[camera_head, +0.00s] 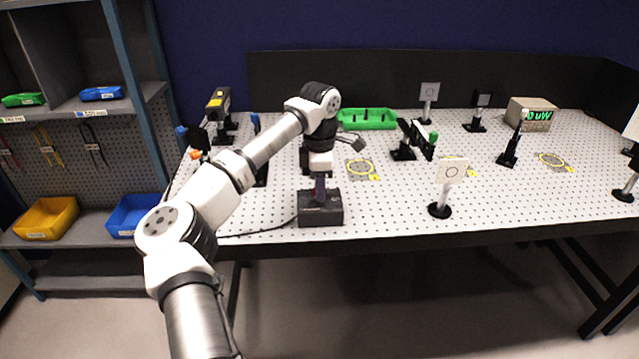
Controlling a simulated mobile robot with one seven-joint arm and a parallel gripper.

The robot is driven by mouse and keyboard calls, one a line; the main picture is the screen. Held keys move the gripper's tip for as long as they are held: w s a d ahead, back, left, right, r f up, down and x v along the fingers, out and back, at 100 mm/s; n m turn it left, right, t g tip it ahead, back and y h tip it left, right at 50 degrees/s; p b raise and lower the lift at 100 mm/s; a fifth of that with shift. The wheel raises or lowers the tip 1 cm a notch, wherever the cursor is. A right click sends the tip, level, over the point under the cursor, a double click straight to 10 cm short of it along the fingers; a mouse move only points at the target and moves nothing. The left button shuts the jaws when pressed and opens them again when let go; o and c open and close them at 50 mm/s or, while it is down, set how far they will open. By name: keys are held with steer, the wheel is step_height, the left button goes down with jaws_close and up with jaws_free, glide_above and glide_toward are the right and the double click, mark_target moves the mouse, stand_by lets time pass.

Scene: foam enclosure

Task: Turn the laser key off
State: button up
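A black box (321,214) with a cable at its left stands near the front edge of the perforated table; it appears to be the laser's control box. My gripper (319,197) points straight down onto the top of this box, at its middle. The fingers look dark purple and are small and dim here, so I cannot tell whether they are open or shut. The key itself cannot be made out; my gripper covers that spot. A meter (531,112) at the back right shows a green "0 uW".
The perforated table (390,215) carries several optic posts, including a white card on a stand (450,172) right of the box. A green tray (367,119) lies behind my arm. Shelves with a yellow bin (46,218) and a blue bin (132,213) stand at the left.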

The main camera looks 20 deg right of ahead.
jaws_close()
stand_by(0.3)
steer(key=n+b, duration=0.1)
steer(key=n, duration=0.5)
steer(key=shift+n, duration=0.3)
steer(key=n+b, duration=0.1)
steer(key=n, duration=0.4)
steer(key=n+b, duration=0.1)
steer(key=n, duration=0.5)
steer(key=shift+n, duration=0.3)
